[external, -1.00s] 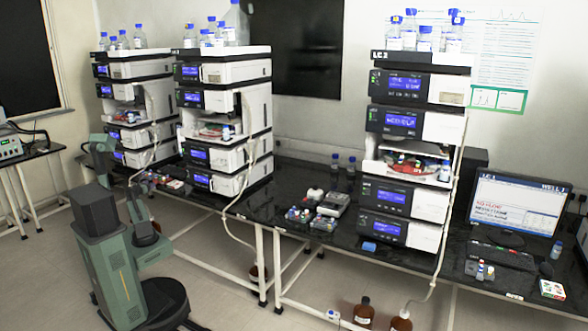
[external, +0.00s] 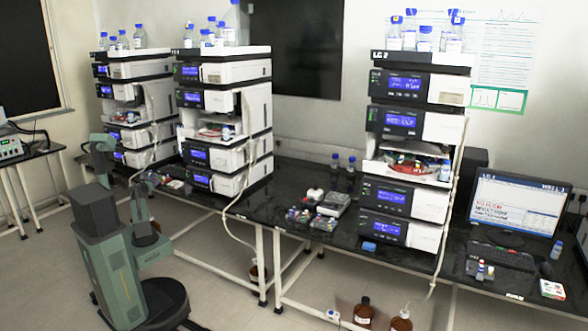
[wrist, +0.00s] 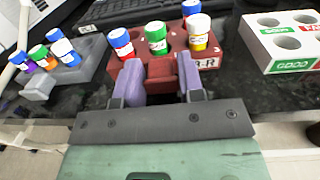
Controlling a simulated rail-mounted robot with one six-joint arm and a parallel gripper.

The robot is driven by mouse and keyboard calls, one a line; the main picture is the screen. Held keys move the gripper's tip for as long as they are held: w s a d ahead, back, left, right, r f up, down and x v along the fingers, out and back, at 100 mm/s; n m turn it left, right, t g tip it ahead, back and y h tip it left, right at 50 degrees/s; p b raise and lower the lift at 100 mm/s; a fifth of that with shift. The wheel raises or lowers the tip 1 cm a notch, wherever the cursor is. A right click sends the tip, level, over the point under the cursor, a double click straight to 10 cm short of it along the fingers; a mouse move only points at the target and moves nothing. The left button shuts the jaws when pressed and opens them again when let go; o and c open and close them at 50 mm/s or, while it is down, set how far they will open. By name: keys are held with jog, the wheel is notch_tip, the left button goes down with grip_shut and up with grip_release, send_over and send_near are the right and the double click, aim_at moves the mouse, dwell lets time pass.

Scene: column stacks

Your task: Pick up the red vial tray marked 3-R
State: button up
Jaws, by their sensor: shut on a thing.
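The red vial tray (wrist: 177,40) marked "-R", with the digit before it partly unclear, is straight ahead in the wrist view.
A grey tray (wrist: 88,68) with several coloured vials sits left of the red tray. A white rack (wrist: 270,50) with a green "GOOD" label and empty round holes stands at right. A keyboard (wrist: 120,12) lies behind. The dark bench edge is close in front.

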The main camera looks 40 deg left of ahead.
jog(key=shift+r, duration=0.1)
notch_tip(320, 180, up, 20)
jog(key=p, duration=2)
